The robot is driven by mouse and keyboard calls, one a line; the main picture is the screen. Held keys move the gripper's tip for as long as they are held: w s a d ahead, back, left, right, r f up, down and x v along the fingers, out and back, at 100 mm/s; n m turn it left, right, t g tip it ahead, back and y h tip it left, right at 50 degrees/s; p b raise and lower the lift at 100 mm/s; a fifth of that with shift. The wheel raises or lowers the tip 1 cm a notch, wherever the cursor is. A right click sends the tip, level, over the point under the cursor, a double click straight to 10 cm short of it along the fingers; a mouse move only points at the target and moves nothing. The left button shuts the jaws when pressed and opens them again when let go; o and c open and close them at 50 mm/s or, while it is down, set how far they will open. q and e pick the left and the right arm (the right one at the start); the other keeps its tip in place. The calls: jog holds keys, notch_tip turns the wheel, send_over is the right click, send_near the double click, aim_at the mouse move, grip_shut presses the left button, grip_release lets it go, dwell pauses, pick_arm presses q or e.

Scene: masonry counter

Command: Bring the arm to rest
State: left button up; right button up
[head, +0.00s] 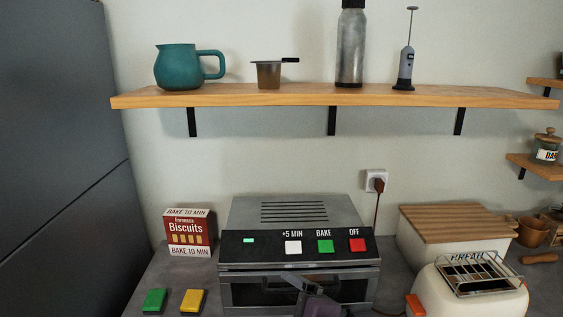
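One of my arms, which looks like the right one, comes in at the bottom edge in front of the toaster oven (298,212). Only the dark end of its gripper (306,287) shows, overlapping the oven's front door. My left gripper is not in view. The oven has a white "+5 MIN" button (293,247), a green "BAKE" button (325,246), a red "OFF" button (357,245) and a lit green indicator (248,240).
A biscuits box (189,233), a green block (154,300) and a yellow block (192,300) are left of the oven. A bread box (455,222) and a cream toaster (470,298) are right. A shelf (290,97) holds a teal jug (176,67) and other items above.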

jog(key=s+d+f+m+g+h, duration=0.4)
jog(key=s+d+f+m, duration=0.35)
jog(key=d+f, duration=0.2)
jog(key=s+d+f+m+g+h, duration=0.35)
jog(key=s+d+f+m, duration=0.25)
jog(key=d+f+m, duration=0.35)
notch_tip(320, 180, down, 36)
jog(key=s+r+g+b, duration=0.1)
jog(key=s+g+b, duration=0.1)
jog(key=b, duration=0.5)
jog(key=s+d+f+b, duration=0.1)
jog(key=s+f+b, duration=0.2)
jog(key=s+f, duration=0.7)
jog(key=s+d+f+n+g+b, duration=0.1)
jog(key=s+f+b, duration=0.3)
jog(key=s+f, duration=0.6)
notch_tip(320, 180, down, 8)
jog(key=shift+d+r, duration=0.1)
jog(key=shift+d, duration=0.7)
